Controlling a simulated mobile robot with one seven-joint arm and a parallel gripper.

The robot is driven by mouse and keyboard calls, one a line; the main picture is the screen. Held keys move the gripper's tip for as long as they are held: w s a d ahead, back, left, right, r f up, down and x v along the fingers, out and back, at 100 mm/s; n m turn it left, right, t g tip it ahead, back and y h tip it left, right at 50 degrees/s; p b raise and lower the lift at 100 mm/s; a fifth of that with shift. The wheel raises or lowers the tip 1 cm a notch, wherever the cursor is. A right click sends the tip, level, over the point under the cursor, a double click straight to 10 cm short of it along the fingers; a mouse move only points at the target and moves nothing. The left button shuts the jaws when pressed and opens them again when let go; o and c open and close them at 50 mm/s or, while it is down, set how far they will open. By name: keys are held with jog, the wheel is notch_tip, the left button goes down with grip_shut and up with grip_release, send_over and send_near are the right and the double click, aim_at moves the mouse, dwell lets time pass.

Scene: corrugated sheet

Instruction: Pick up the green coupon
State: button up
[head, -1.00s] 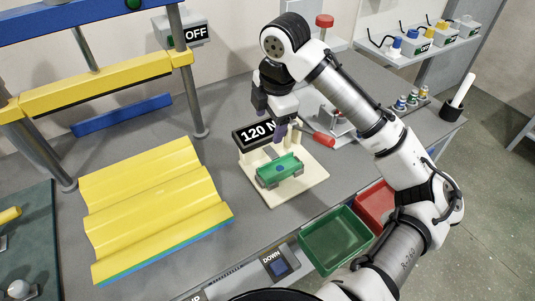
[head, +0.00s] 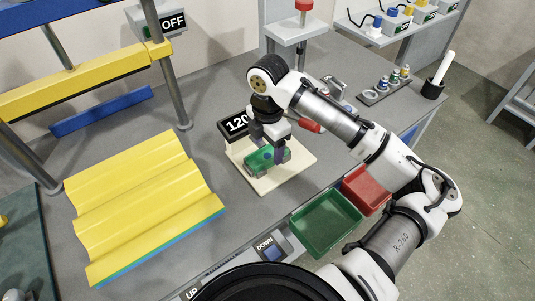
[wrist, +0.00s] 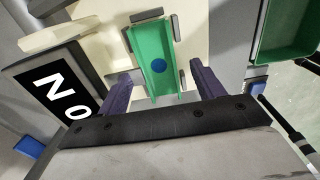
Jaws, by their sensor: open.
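The green coupon (head: 262,160) is a small channel-shaped strip with a blue dot. It lies on a cream fixture plate (head: 290,176) between small grey blocks. In the wrist view the coupon (wrist: 147,42) lies in the middle of the picture, its near end between my fingers. My gripper (head: 272,148) is over the fixture in the head view and hides part of the coupon. In the wrist view my gripper (wrist: 160,88) is open, with one dark purple finger on each side of the coupon and a gap to each. I cannot tell the exact height between them.
A yellow corrugated sheet (head: 140,205) lies to the left. A green bin (head: 325,222) and a red bin (head: 366,190) sit at the front edge. A red-handled tool (head: 311,126) lies behind the plate.

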aim_at(268, 156)
jog(key=shift+f, duration=1.7)
jog(key=c, duration=1.1)
jog(key=shift+r, duration=0.15)
notch_tip(268, 156, up, 20)
jog(key=shift+f+b, duration=0.1)
jog(key=shift+b, duration=0.45)
jog(key=shift+c, duration=0.3)
